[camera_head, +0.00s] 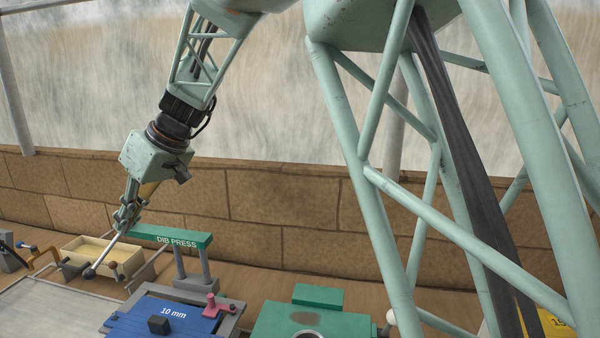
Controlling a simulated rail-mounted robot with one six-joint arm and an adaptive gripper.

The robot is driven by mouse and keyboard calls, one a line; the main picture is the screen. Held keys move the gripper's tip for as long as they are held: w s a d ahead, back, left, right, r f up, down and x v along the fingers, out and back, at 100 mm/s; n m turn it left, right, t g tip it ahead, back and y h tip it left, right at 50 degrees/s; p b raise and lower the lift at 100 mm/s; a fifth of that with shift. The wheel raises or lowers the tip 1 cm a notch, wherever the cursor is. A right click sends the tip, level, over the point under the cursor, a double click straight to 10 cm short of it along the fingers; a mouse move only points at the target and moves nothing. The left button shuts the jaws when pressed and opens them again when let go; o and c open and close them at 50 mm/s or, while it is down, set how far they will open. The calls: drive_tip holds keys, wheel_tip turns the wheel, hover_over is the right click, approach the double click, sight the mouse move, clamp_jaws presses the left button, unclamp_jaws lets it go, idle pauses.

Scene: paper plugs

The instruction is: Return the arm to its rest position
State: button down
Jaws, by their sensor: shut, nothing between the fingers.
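My arm comes down from the top of the camera_head view, its wrist block hanging at the left. My gripper (124,224) points downward at the arm's end, small and partly merged with things behind it. Its fingers look shut with nothing between them. A metal rod with a dark ball end (90,272) shows just below the gripper. I cannot tell whether they touch.
A pale yellow tray (82,247) stands at the left. A blue block marked "10 mm" (172,316) with a pink piece (212,303) and a green block (300,321) are at the front. A brown panelled wall (285,200) runs behind. Open space lies above the bench, right of the wrist.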

drive_tip(key=d+r+m+t+h, duration=0.1)
drive_tip(key=d+r+m, duration=0.15)
drive_tip(key=d, duration=1.35)
drive_tip(key=d+r+m+t+h, duration=0.1)
drive_tip(key=d+r+m, duration=0.15)
drive_tip(key=d, duration=1.45)
drive_tip(key=s+d+f+m+t+h, duration=0.1)
drive_tip(key=s+d+m+h, duration=0.4)
drive_tip(key=s+d, duration=2.7)
drive_tip(key=shift+s+d+f+m+t, duration=0.15)
drive_tip(key=shift+s+f+m+t, duration=0.45)
drive_tip(key=shift+m, duration=1.4)
drive_tip(key=shift+s+r, duration=0.15)
drive_tip(key=shift+r, duration=0.1)
